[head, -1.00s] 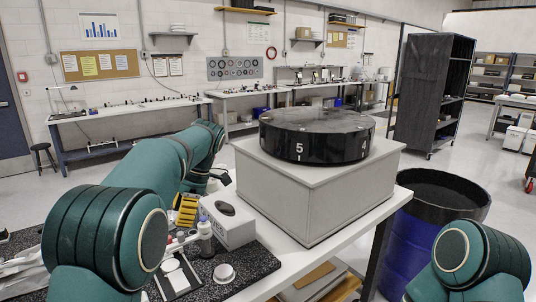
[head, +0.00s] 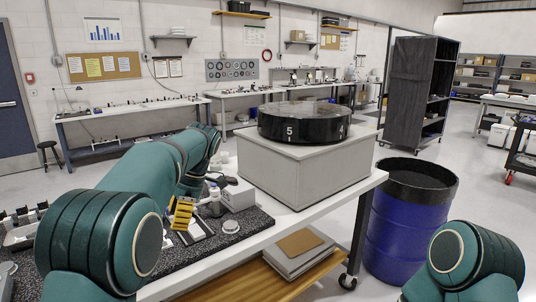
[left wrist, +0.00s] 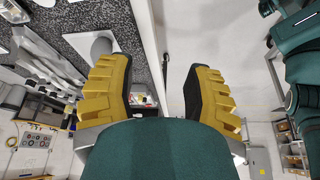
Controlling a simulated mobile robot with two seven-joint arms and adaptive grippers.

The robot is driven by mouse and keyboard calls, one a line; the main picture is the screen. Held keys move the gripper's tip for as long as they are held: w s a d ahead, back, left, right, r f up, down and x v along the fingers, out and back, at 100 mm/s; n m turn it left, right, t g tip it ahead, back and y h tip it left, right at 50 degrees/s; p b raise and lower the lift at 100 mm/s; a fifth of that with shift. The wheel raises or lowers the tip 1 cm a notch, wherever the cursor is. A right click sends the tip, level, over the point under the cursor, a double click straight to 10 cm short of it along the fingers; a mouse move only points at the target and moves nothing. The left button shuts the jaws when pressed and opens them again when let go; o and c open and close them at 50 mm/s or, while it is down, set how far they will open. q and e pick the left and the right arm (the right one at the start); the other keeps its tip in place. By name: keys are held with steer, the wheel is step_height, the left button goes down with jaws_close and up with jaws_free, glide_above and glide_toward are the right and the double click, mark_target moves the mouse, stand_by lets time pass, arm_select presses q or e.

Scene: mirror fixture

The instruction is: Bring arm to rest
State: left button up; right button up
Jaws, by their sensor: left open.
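My left arm (head: 150,170) reaches forward from the lower left in the head view. My left gripper (head: 182,214) has yellow fingers and is near the dark speckled mat's edge, partly hidden by the arm. In the left wrist view the two yellow fingers of the left gripper (left wrist: 157,90) stand wide apart with nothing between them. Part of my right arm (head: 465,260) shows at the lower right; its gripper is out of view.
A black numbered drum (head: 303,123) sits on a grey box (head: 300,175) on the wheeled table. A white box (head: 238,194) and a round white piece (head: 231,227) are near the mat (head: 252,232).

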arm_select(q)
steer(key=s+d+f+m+h, duration=0.15)
steer(key=f+m, duration=0.25)
steer(key=f, duration=0.6)
steer(key=s+d+f+m+t+h, duration=0.1)
steer(key=s+f+m+h, duration=0.2)
steer(key=f, duration=0.8)
steer(key=s+d+f+m, duration=0.15)
steer(key=f+m, duration=0.35)
steer(key=f, duration=0.5)
steer(key=s+d+f+m+h, duration=0.1)
steer(key=s+d+f+m, duration=0.1)
steer(key=s, duration=0.4)
steer(key=s+d+f+m+t+h, duration=0.1)
steer(key=s+d+f+m, duration=0.2)
steer(key=s, duration=0.4)
steer(key=s+d+f+m+t+h, duration=0.1)
steer(key=s+d+f+m, duration=0.1)
steer(key=s+f+m, duration=0.2)
steer(key=s, duration=0.2)
steer(key=shift+s+d+h, duration=0.25)
steer(key=shift+s+h, duration=0.1)
steer(key=shift+s, duration=0.05)
